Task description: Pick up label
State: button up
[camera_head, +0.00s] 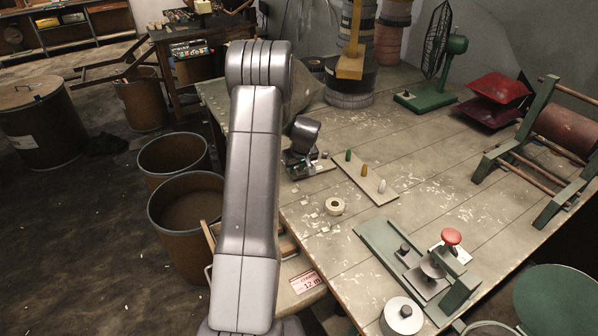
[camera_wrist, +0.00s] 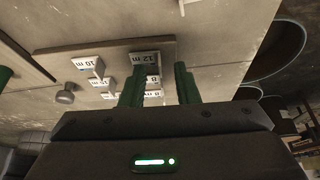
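In the wrist view several small white labels with black print lie on a flat board (camera_wrist: 55,60). The label marked 12 m (camera_wrist: 146,58) is just beyond my fingertips, partly covered by the left finger. The label marked 10 m (camera_wrist: 88,64) is to its left, and smaller labels sit below them. My gripper (camera_wrist: 158,75) has two green fingers apart, with part of another label (camera_wrist: 152,94) visible between them. No label is clearly clamped. In the head view my gripper (camera_head: 300,158) is low over the table, and the labels are too small or hidden there.
On the workbench (camera_head: 350,270) are a board with colored pegs (camera_head: 365,178), a tape roll (camera_head: 335,206) and a green press with a red knob (camera_head: 452,236). A red and white 12 m card (camera_head: 306,282) is at the front edge. A grey knob (camera_wrist: 66,97) stands left of the labels.

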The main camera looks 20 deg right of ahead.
jog(key=shift+w+f, duration=0.1)
jog(key=shift+f, duration=0.1)
grip_shut()
jog(key=shift+r, duration=0.1)
notch_tip(320, 180, up, 10)
jog(key=b, duration=0.1)
dwell(0.6)
jog(key=shift+r, duration=0.15)
jog(key=shift+r+p, duration=0.6)
jog(key=shift+r, duration=0.9)
